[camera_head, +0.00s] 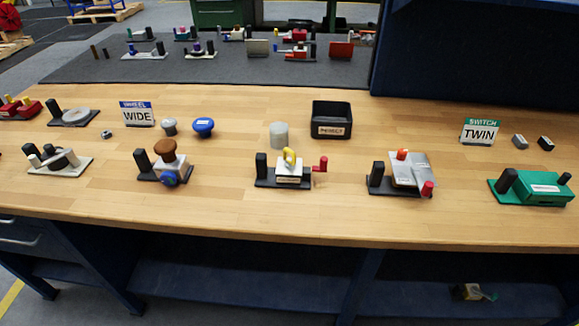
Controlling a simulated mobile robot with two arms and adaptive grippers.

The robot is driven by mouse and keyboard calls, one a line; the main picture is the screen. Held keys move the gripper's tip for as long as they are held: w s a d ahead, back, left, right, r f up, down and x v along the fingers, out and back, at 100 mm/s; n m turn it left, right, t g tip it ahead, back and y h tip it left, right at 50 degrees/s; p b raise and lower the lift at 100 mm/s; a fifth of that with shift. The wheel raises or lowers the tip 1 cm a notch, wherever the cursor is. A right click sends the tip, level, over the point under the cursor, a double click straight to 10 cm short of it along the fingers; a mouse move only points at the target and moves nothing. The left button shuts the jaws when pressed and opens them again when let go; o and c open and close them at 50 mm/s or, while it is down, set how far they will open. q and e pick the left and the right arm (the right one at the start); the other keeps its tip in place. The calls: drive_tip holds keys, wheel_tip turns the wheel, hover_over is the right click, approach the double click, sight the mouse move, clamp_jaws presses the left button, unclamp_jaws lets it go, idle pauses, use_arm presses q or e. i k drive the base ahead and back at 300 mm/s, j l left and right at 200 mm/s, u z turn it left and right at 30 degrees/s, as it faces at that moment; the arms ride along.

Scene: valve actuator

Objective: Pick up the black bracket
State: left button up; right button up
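Several dark pieces could be the black bracket, and I cannot tell which one it is. One black base with an upright post (261,169) carries a white block with a yellow loop and a red knob beside it. Another black base with a post (376,178) carries a grey block with orange and red knobs. A third black base with a post (144,164) carries a brown knob and a blue wheel. A small black block (545,143) lies at the far right. Neither of my grippers is in view.
A wooden workbench (230,220) holds these pieces. A black bin (331,119), a WIDE sign (137,114), a TWIN sign (479,132) and a green assembly (535,189) stand on it. A dark panel (475,55) rises at the back right. The front strip is clear.

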sight(298, 176)
drive_tip(key=i+j+z, duration=0.25)
drive_tip(key=j, duration=0.15)
drive_tip(key=i+j+z, duration=0.1)
drive_tip(key=j+z, duration=0.15)
drive_tip(key=j, duration=0.15)
drive_tip(key=i+j+z, duration=0.1)
drive_tip(key=j+z, duration=0.15)
drive_tip(key=j, duration=0.2)
drive_tip(key=j+z, duration=0.25)
drive_tip(key=j, duration=0.25)
drive_tip(key=i, duration=0.05)
